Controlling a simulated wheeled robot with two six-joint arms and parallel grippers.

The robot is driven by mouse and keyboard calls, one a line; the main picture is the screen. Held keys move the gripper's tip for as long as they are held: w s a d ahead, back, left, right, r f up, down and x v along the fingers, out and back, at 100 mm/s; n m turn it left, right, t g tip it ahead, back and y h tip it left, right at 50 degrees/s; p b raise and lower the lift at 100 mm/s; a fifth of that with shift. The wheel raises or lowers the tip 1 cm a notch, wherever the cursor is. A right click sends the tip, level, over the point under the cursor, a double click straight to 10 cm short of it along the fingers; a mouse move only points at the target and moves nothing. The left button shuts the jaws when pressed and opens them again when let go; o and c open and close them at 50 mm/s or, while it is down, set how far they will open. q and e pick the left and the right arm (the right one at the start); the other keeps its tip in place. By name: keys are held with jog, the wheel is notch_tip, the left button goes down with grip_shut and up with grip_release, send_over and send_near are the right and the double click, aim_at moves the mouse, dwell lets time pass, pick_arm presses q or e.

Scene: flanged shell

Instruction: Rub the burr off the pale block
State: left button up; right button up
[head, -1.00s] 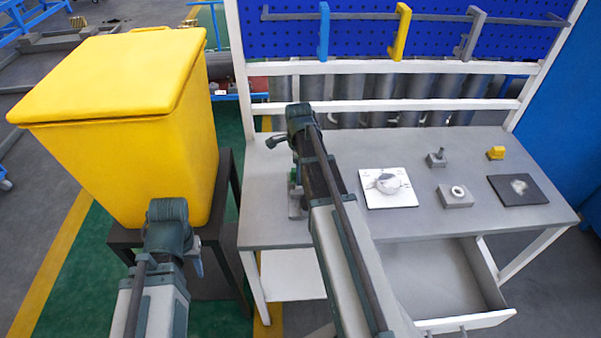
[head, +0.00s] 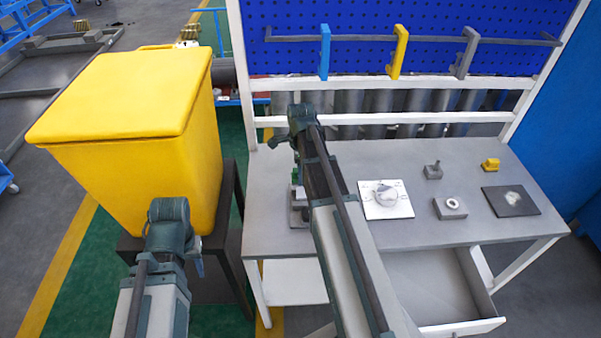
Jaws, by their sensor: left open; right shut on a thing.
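My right arm crosses the left part of the bench, its wrist and gripper (head: 300,122) over the back left. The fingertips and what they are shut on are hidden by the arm. Partly behind that arm, a small grey piece (head: 298,213) with a green part (head: 297,191) stands on the bench; I cannot tell whether it touches the gripper. My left gripper (head: 196,265) is low in front of the yellow bin, mostly hidden behind its wrist; it is open and apart from the bench. I cannot tell for sure which piece is the pale block.
A drawer (head: 430,285) stands open. The yellow bin (head: 130,100) is left.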

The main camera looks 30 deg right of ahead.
notch_tip(320, 180, up, 3)
jog(key=p, duration=0.3)
jog(key=shift+r, duration=0.1)
pick_arm(q)
notch_tip(320, 180, up, 3)
jog(key=shift+w, duration=0.1)
pick_arm(e)
jog(key=shift+s, duration=0.1)
